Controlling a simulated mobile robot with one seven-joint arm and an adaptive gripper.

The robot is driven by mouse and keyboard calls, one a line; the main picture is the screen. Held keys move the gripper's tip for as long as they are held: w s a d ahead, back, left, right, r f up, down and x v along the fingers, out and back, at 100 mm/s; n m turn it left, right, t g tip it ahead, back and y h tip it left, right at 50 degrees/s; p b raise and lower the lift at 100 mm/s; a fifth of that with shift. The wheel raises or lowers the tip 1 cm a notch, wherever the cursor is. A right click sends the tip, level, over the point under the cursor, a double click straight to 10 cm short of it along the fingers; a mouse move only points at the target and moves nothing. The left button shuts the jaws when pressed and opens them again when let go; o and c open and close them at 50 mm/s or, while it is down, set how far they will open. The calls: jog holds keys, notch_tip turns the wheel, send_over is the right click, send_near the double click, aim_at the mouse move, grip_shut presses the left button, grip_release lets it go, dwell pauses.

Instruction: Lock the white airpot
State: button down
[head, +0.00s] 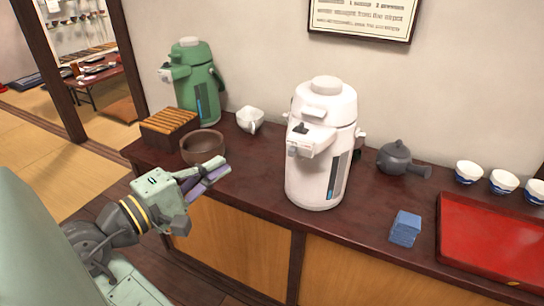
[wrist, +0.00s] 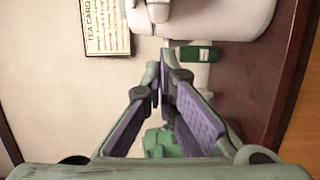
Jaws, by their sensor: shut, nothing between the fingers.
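The white airpot (head: 318,165) stands upright on the dark counter. It has a round top knob and a spout head facing the front, with a small dark tab (head: 300,128) on top of that head. The tab's setting is too small to tell. Part of the white airpot (wrist: 230,22) also shows at the top of the wrist view. My gripper (head: 218,170) is shut and empty, over the counter's front edge to the left of the white airpot and apart from it. Its purple-padded fingers (wrist: 160,80) fill the middle of the wrist view.
A green airpot (head: 195,85), slatted wooden box (head: 169,127), brown bowl (head: 202,144) and white cup (head: 250,118) stand left. Right are a dark teapot (head: 398,157), blue block (head: 405,228), red tray (head: 490,240) and cups (head: 469,172). Counter (head: 255,180) is bare between bowl and white airpot.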

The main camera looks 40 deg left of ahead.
aim_at(292, 152)
dwell(0.3)
jog(key=w+d+p, duration=0.3)
jog(key=w+d, duration=0.1)
jog(key=w, duration=0.7)
jog(key=shift+d, duration=0.1)
